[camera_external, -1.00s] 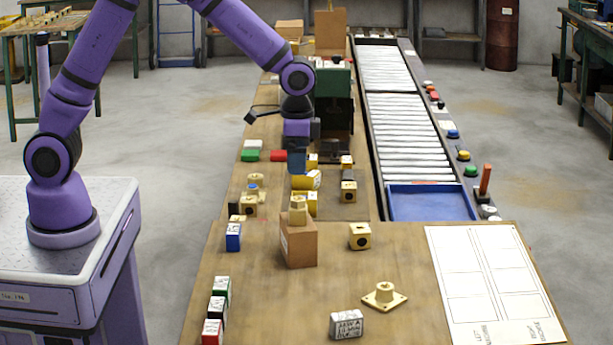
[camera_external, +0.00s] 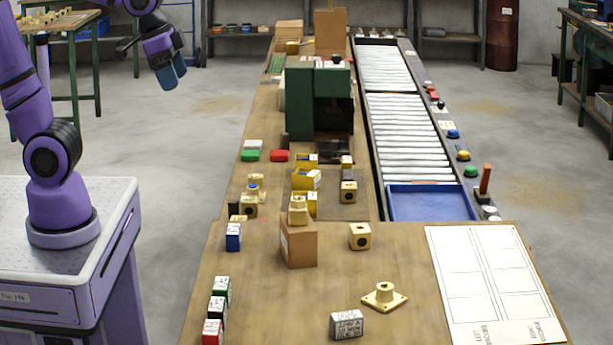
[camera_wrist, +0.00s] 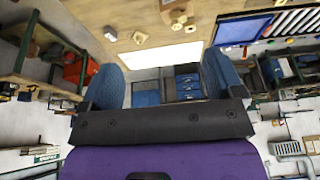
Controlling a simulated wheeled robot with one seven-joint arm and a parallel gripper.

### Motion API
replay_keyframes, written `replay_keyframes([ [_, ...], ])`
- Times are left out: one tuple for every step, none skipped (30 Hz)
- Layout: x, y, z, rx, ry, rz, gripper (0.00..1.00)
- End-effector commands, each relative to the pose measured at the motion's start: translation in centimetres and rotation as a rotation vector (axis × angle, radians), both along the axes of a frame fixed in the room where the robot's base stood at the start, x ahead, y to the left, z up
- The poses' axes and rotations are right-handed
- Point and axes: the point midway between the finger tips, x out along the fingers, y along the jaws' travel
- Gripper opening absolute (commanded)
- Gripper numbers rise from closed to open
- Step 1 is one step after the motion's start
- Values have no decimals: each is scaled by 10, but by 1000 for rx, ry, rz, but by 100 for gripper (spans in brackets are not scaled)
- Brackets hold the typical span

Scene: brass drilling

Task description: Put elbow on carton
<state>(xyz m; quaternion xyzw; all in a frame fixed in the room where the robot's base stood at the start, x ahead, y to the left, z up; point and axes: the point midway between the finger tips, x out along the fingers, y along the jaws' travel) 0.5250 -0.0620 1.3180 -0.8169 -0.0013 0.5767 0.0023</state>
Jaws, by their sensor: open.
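A brown carton (camera_external: 300,246) stands on the wooden bench near its middle. A tan brass fitting, apparently the elbow (camera_external: 298,211), rests on the carton's top and is apart from my gripper. My gripper (camera_external: 172,76) hangs in the air off the bench's left side, well away from the carton. It also shows in the wrist view (camera_wrist: 163,80), with its two blue fingers spread and nothing between them.
A flanged fitting (camera_external: 384,296) and a square brass block (camera_external: 360,236) sit right of the carton. A green machine (camera_external: 300,98) stands behind. Yellow bins (camera_external: 305,179), small coloured boxes and a blue tray (camera_external: 430,203) lie around. A white sheet (camera_external: 490,285) covers the right front.

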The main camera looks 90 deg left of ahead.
Motion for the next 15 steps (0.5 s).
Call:
replay_keyframes([
  [-17, -2, 3, 0, -24, 0, 87],
  [-26, -2, 4, 0, -34, 0, 87],
  [-37, -3, 5, -1, -48, -1, 87],
  [-45, -4, 5, -1, -57, -1, 87],
  [-53, -4, 4, -1, -67, -1, 87],
  [-62, -5, 4, -1, -78, -1, 87],
  [-68, -5, 3, -1, -86, -1, 87],
  [-73, -6, 3, -1, -94, -1, 87],
  [-80, -6, 2, -2, -101, -1, 87],
  [-83, -6, 1, -2, -106, -1, 87],
  [-87, -7, 1, -2, -110, -1, 87],
  [-90, -7, 0, -2, -115, -1, 87],
  [-92, -7, 0, -2, -117, -1, 87],
  [-94, -7, -1, -2, -118, -1, 87],
  [-95, -7, -1, -2, -120, -1, 87],
])
